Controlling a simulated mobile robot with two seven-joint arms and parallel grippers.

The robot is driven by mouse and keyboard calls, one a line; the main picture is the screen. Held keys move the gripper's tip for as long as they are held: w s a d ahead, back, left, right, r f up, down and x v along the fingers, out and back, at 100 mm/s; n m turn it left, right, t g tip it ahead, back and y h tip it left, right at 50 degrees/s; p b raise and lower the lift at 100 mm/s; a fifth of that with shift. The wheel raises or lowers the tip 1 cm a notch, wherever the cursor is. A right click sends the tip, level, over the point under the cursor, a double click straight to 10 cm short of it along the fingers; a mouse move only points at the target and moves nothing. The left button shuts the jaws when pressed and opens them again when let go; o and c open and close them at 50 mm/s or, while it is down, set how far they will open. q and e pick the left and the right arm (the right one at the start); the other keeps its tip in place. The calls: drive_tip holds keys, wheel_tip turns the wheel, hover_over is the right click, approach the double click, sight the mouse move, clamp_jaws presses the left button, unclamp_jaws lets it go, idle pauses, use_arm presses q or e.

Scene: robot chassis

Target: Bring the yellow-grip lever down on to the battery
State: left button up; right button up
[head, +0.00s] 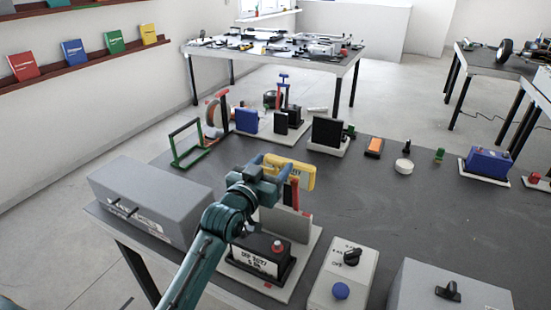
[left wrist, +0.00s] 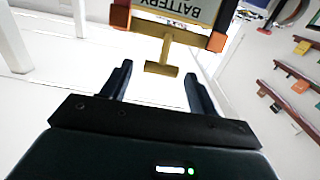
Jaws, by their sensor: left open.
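The yellow-grip lever (head: 299,174) stands raised over the battery station in the head view, with red-orange arms below its yellow grip. The black battery (head: 263,252) with a white label and a red terminal cap sits on a pale base below it. My left gripper (head: 266,167) is at the left end of the yellow grip, partly covering it. In the left wrist view the left gripper (left wrist: 158,70) is open. A yellow T-shaped tab (left wrist: 162,68) of the grip, under a plate lettered BATTERY, lies between the fingertips, with gaps on both sides. My right gripper is not in view.
A long grey box (head: 150,203) stands left of the arm. A switch box (head: 342,275) with a black knob and blue button stands right of the battery. A green frame (head: 187,144) and black panels stand behind. The table's right middle (head: 400,215) is clear.

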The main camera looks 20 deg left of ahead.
use_arm(q)
drive_tip(key=shift+w+d, duration=0.15)
drive_tip(key=shift+w, duration=0.5)
drive_tip(key=shift+w+d, duration=0.15)
drive_tip(key=shift+w, duration=0.45)
drive_tip(key=shift+c, duration=0.2)
drive_tip(key=shift+f, duration=0.1)
clamp_jaws()
